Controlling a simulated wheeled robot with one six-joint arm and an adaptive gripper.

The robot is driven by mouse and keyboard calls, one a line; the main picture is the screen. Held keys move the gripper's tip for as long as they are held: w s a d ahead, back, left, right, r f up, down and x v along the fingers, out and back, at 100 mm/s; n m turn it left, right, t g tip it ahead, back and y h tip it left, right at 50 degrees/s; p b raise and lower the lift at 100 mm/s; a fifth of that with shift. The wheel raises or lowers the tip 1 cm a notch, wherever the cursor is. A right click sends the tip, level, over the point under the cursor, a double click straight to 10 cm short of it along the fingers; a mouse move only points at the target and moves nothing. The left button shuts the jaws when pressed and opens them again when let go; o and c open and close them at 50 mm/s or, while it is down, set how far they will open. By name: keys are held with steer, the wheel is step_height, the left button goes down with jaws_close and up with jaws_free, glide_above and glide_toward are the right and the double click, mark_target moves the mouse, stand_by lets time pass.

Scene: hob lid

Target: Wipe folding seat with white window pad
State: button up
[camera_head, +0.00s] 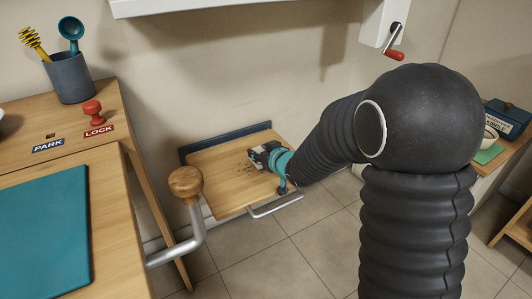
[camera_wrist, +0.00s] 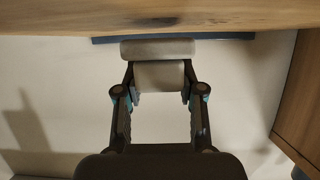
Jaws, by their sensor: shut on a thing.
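The folding seat (camera_head: 222,182) is a light wooden board standing out from the wall, low between the two counters. Small dark crumbs or marks lie on it beside my gripper (camera_head: 266,156), and a dark patch shows on the wood in the wrist view. My gripper (camera_wrist: 160,88) is shut on the white window pad (camera_wrist: 158,49), which looks pale grey with a rounded front. The pad is right by the seat's wood (camera_wrist: 225,15); I cannot tell whether they touch. In the head view my gripper is over the seat's right half and mostly hides the pad.
A metal bar (camera_head: 275,206) runs along the seat's front edge. A bent metal lever with a wooden knob (camera_head: 185,181) stands close at the seat's left. The left counter holds a red LOCK knob (camera_head: 92,110) and a teal lid (camera_head: 45,235). Tiled floor in front is clear.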

steer(key=shift+s+a+b, duration=0.65)
steer(key=shift+s+a, duration=0.05)
steer(key=shift+a, duration=0.3)
steer(key=shift+s+a+b, duration=0.65)
steer(key=shift+s+a, duration=0.05)
steer(key=shift+a, duration=0.3)
steer(key=shift+s+a, duration=0.55)
steer(key=shift+a, duration=0.3)
steer(key=shift+s+a, duration=0.55)
steer(key=shift+a, duration=0.25)
steer(key=shift+w+d+f+p, duration=0.15)
steer(key=shift+w+d, duration=0.25)
steer(key=shift+d, duration=0.2)
steer(key=shift+w+d+r+p, duration=0.15)
steer(key=shift+w+d, duration=0.2)
steer(key=shift+d, duration=0.25)
steer(key=shift+w+d+f+p, duration=0.15)
steer(key=shift+w+d, duration=0.25)
steer(key=shift+d, duration=0.2)
steer(key=shift+w+d+r+p, duration=0.1)
steer(key=shift+w+d+p, duration=0.6)
steer(key=shift+d, duration=0.35)
steer(key=shift+w+d+r+p, duration=0.1)
steer(key=shift+w+d+p, duration=0.45)
steer(key=shift+w+d, duration=0.4)
steer(key=shift+w+d+p, duration=0.6)
steer(key=shift+d+p, duration=0.05)
steer(key=shift+d, duration=0.55)
steer(key=shift+r, duration=0.1)
